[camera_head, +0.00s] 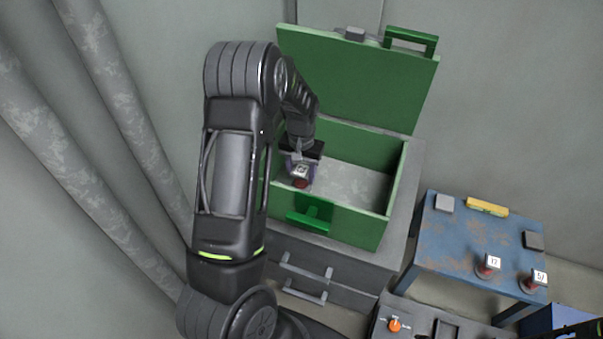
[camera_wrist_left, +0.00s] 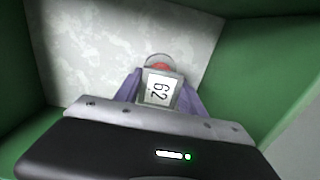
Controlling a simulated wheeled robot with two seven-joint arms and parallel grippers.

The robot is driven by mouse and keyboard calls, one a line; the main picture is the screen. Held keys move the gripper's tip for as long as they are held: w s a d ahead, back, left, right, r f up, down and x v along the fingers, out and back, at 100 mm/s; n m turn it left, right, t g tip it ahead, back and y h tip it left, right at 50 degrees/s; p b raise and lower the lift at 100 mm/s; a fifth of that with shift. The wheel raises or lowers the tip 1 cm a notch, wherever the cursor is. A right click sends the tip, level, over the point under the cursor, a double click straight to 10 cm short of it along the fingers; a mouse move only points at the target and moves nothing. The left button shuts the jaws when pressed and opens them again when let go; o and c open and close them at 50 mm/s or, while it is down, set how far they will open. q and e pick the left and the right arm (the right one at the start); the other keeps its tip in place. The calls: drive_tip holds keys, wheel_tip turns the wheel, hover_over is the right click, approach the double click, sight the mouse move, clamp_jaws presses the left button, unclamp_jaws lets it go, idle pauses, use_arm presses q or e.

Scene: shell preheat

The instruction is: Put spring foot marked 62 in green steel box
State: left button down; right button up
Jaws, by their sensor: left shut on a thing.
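The green steel box (camera_head: 345,218) stands open on a grey drawer cabinet, its lid (camera_head: 350,75) tilted up at the back. My left gripper (camera_head: 300,171) reaches down into the box near its left side. It is shut on the spring foot marked 62 (camera_head: 301,182), which has a white label and a red part. In the left wrist view the label 62 (camera_wrist_left: 159,90) shows between the purple fingers (camera_wrist_left: 160,92), above the box's grey floor (camera_wrist_left: 110,40). I cannot tell whether the foot touches the floor. My right gripper is not clearly in view.
A blue worn table (camera_head: 470,243) at the right holds two spring feet, one marked 17 (camera_head: 487,268) and one that looks like 57 (camera_head: 533,282), a yellow block (camera_head: 487,206) and grey blocks. A panel with an orange knob (camera_head: 394,324) is at the bottom.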

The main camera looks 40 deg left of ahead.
use_arm(q)
drive_tip(key=shift+f, duration=0.25)
drive_tip(key=shift+f, duration=0.2)
drive_tip(key=c, duration=0.7)
unclamp_jaws()
drive_tip(key=shift+r, duration=0.15)
wheel_tip(320, 180, up, 12)
drive_tip(key=shift+r+p, duration=0.1)
drive_tip(key=shift+p, duration=0.35)
